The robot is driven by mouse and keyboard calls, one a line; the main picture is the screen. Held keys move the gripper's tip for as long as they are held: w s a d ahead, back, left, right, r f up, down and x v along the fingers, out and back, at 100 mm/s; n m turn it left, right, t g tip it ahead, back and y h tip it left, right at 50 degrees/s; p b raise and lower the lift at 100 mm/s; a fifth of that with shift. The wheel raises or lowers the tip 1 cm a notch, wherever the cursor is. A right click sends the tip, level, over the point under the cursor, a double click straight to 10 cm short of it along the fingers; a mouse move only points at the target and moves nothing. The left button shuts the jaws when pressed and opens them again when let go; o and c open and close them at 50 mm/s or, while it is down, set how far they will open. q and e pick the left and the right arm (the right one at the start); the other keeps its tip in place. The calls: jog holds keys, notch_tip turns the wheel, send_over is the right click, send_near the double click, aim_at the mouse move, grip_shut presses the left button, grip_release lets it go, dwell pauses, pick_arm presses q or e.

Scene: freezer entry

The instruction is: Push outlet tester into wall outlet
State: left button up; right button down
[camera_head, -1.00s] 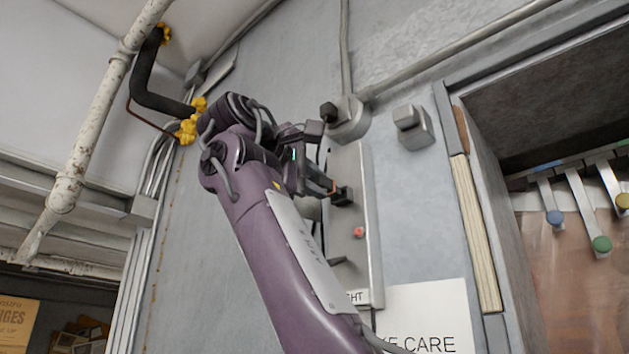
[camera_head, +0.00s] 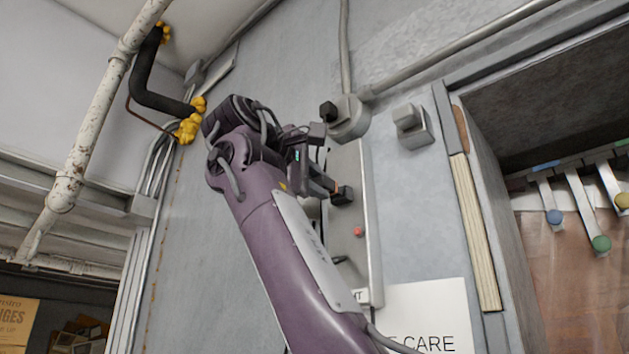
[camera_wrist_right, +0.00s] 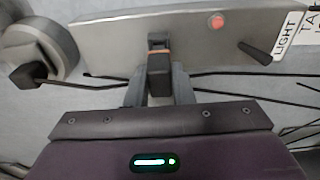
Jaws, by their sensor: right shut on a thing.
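The outlet tester (camera_head: 342,195) is a small black block with an orange band. It also shows in the right wrist view (camera_wrist_right: 158,72), in front of the grey wall panel. My right gripper (camera_head: 325,186) is shut on it, with a finger on each side in the right wrist view (camera_wrist_right: 158,90). The tester's far end overlaps the grey panel (camera_head: 350,270). The outlet face is hidden behind the tester, and I cannot tell whether the two touch. My left gripper is not in view.
A red light (camera_head: 358,231) and a dark lever (camera_head: 345,262) are on the panel beside the tester. A round grey box with a black knob (camera_head: 328,111) is above it. A smaller grey box (camera_head: 411,125) is to the right. Loose dark cables run behind the gripper.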

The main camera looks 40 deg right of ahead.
jog(key=shift+x, duration=0.95)
dwell(0.3)
jog(key=c, duration=1.6)
grip_release()
jog(key=shift+s, duration=0.15)
jog(key=o, duration=0.4)
jog(key=shift+d, duration=0.35)
jog(key=o, duration=0.6)
jog(key=shift+a, duration=0.2)
jog(key=shift+w+v, duration=0.2)
jog(key=shift+v, duration=1.55)
jog(key=shift+w+v, duration=0.25)
jog(key=shift+v, duration=1.45)
jog(key=shift+a, duration=0.1)
